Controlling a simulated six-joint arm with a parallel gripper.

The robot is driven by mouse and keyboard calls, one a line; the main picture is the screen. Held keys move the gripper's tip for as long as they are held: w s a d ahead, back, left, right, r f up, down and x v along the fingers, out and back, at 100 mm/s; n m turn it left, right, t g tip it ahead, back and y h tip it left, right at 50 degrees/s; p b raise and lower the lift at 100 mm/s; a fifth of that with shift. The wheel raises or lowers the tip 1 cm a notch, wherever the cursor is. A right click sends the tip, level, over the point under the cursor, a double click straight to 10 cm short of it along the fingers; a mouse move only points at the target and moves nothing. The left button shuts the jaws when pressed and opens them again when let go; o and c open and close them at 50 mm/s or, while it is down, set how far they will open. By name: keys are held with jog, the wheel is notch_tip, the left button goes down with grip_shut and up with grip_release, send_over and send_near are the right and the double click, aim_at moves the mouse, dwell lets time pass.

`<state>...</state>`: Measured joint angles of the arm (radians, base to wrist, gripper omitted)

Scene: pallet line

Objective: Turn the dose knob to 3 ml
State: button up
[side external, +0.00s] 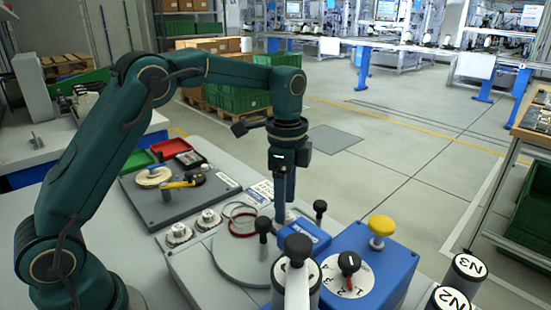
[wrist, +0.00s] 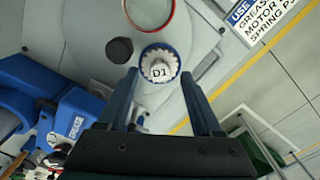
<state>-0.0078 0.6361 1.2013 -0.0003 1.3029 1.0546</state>
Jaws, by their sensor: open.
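The dose knob (side external: 349,262) is black with a white pointer line. It sits on a white dial (side external: 350,283) with black numerals, on the blue box (side external: 385,272) at the right in the side view. Which numeral the pointer marks is too small to tell. My gripper (side external: 284,218) is to the left of and behind the knob, apart from it, pointing down. In the wrist view my gripper (wrist: 160,80) is open, its fingers spread just below a white toothed round part marked D1 (wrist: 159,68). Whether they touch it I cannot tell.
Black-topped posts stand left of the dial, one tall (side external: 298,250). Canisters N3 (side external: 466,272) and N2 (side external: 449,300) are at the lower right. A red ring (wrist: 152,10) lies beyond D1.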

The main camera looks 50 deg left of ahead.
notch_tip(320, 180, down, 3)
jog(key=shift+s+r, duration=0.1)
jog(key=shift+r, duration=0.05)
jog(key=r, duration=0.3)
jog(key=a+r, duration=0.1)
jog(key=r, duration=0.1)
jog(key=shift+s+r, duration=0.1)
jog(key=shift+r, duration=0.1)
jog(key=s+a+r, duration=0.2)
jog(key=a, duration=0.4)
jog(key=s+a+r+n, duration=0.1)
jog(key=s+a+r, duration=0.2)
jog(key=a, duration=0.3)
jog(key=shift+s+a+r, duration=0.2)
jog(key=shift+s+r, duration=0.05)
jog(key=shift+r, duration=0.1)
